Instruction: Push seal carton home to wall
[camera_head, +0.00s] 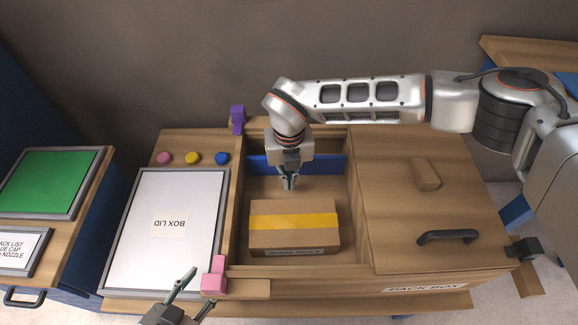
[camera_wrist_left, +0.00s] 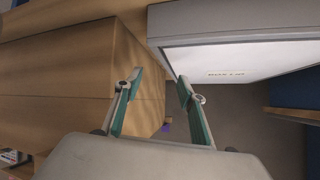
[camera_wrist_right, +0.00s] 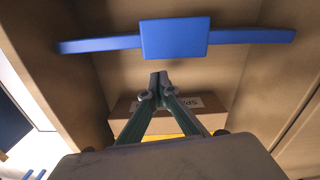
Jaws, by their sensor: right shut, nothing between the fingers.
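The carton (camera_head: 293,240) is a brown box with a yellow band, lying inside the open part of the wooden pack box (camera_head: 240,255). A blue strip (camera_head: 262,164) runs along the far inner wall, with bare floor between it and the carton. My right gripper (camera_head: 289,185) is shut and empty, pointing down over that gap. In the right wrist view, its closed fingertips (camera_wrist_right: 160,75) appear in front of the carton's labelled side (camera_wrist_right: 205,103); contact cannot be told. My left gripper (camera_head: 201,285) is open and empty by the near left corner, beside a pink block (camera_head: 214,277).
A framed white box lid (camera_head: 150,245) lies left of the opening. A wooden cover with a dark handle (camera_head: 447,237) closes the right part. A purple block (camera_head: 238,118) stands at the far left corner. Pink, yellow and blue caps (camera_head: 193,158) sit behind the lid.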

